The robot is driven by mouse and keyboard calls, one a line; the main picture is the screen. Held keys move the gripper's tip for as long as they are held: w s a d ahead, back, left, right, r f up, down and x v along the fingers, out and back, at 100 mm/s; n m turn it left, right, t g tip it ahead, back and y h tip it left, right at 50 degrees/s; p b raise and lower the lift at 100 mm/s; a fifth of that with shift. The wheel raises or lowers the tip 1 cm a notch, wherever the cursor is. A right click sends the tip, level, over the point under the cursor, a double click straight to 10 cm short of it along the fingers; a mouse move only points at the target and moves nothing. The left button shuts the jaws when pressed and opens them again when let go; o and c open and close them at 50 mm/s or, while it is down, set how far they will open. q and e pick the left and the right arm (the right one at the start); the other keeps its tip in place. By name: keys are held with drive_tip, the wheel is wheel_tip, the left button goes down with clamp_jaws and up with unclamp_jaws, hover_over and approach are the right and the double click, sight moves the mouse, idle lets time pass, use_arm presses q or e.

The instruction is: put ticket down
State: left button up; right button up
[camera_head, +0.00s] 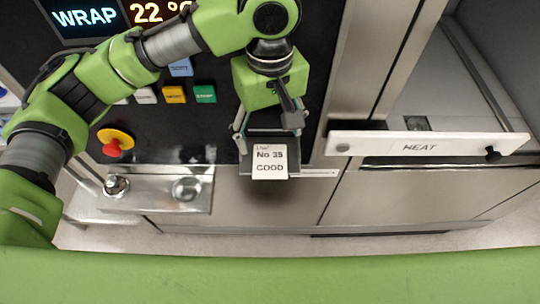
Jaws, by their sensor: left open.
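A white ticket (270,162) printed "No 35 GOOD" shows below my left gripper (268,132). The ticket lies at a dark slot or small tray (244,168) on the front of the machine panel. My left arm comes in from the left and the gripper points down, its fingers apart on either side above the ticket. Whether a fingertip touches the ticket cannot be told. My right gripper is not in view.
A panel with a "WRAP" display (85,17), coloured buttons (204,93) and a red emergency knob (113,147) is at the left. A metal ledge (158,190) juts out below it. A white bar marked "HEAT" (425,146) sticks out at the right.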

sight(270, 161)
use_arm(q)
drive_tip(key=f, duration=0.3)
drive_tip(key=shift+w, duration=0.25)
drive_tip(key=f+p, duration=0.1)
drive_tip(key=f, duration=0.2)
drive_tip(key=shift+w+f+p, duration=0.1)
drive_tip(key=shift+w+p, duration=0.1)
drive_tip(key=shift+p, duration=0.15)
wheel_tip(270, 161, down, 3)
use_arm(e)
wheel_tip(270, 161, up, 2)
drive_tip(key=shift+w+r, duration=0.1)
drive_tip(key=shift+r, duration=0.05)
use_arm(q)
drive_tip(key=shift+f+p, duration=0.1)
drive_tip(key=shift+p, duration=0.35)
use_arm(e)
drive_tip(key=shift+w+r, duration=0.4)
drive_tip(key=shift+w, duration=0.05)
use_arm(q)
drive_tip(key=shift+f, duration=0.15)
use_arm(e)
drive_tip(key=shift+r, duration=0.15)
